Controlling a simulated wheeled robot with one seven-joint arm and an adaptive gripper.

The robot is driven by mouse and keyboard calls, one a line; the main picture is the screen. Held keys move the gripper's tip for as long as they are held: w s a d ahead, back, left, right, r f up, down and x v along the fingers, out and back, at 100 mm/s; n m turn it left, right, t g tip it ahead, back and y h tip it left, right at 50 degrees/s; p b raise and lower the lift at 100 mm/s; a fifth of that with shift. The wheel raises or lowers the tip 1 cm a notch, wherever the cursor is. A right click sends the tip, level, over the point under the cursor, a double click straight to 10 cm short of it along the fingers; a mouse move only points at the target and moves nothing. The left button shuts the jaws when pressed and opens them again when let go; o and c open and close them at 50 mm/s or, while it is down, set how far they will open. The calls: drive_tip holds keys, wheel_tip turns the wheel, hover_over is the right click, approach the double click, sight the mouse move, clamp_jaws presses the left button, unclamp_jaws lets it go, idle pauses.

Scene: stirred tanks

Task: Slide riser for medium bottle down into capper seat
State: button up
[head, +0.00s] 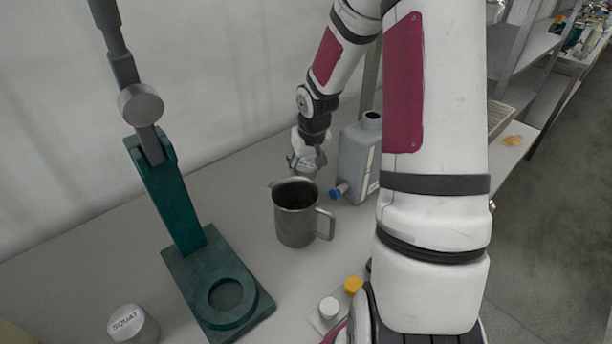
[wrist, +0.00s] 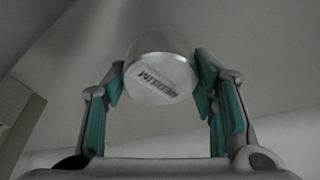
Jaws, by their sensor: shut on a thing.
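The riser for the medium bottle (wrist: 160,79) is a pale round piece with "MEDIUM" lettering on its face. In the wrist view it sits between the teal finger pads of my gripper (wrist: 160,88), which is shut on it. In the head view my gripper (head: 306,163) is behind the steel jug, and I cannot make out the riser there. The capper (head: 178,205) is a green press with a grey lever, at the left. Its seat (head: 231,297) is an empty round recess in the base. My gripper is well behind and to the right of that seat.
A steel jug (head: 296,222) stands between my gripper and the capper base. A grey canister (head: 357,158) and a blue cap (head: 337,192) are right of my gripper. A "SQUAT" riser (head: 133,326) is at front left. White (head: 328,308) and yellow (head: 353,285) caps lie in front.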

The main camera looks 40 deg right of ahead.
sight(306, 175)
drive_tip(key=shift+f, duration=1.6)
drive_tip(key=shift+f+b, duration=0.15)
drive_tip(key=shift+b, duration=0.2)
drive_tip(key=o, duration=1.2)
drive_tip(key=shift+o, duration=0.2)
